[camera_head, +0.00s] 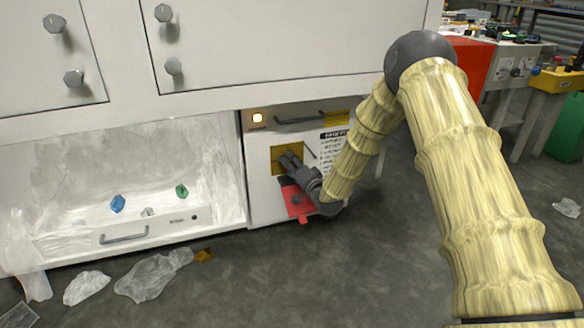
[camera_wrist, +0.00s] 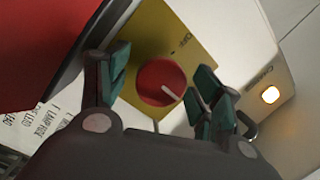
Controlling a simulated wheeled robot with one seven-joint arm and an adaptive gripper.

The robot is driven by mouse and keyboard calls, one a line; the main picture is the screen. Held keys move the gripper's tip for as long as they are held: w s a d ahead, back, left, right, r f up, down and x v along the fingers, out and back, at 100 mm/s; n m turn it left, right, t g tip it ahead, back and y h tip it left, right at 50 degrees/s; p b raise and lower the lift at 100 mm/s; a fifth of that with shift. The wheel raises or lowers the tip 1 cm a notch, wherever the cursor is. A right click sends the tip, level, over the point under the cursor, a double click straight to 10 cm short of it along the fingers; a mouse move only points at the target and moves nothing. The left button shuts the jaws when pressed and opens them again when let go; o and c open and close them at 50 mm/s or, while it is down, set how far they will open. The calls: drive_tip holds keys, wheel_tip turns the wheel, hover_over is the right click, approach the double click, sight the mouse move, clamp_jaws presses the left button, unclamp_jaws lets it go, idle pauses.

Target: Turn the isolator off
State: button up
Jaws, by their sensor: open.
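The isolator is a round red rotary knob (camera_wrist: 153,84) with a pale pointer line, on a yellow plate (camera_wrist: 150,35). In the head view the yellow plate (camera_head: 277,163) sits on the white cabinet front, and my gripper hides the knob. My gripper (camera_head: 290,160) is in front of the plate. In the wrist view my gripper (camera_wrist: 164,76) is open, with green-padded fingers on either side of the knob. I cannot tell whether any finger touches it. The pointer line slants in this tilted view; its marked position is not readable.
A lit amber lamp (camera_head: 257,117) is at the panel's upper left. A dark handle (camera_head: 300,119) and a printed label (camera_head: 331,150) are nearby. Crumpled clear film (camera_head: 153,274) lies on the floor at left.

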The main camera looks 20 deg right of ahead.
drive_tip(key=shift+c, duration=0.5)
drive_tip(key=c, duration=0.9)
drive_tip(key=shift+c, duration=0.2)
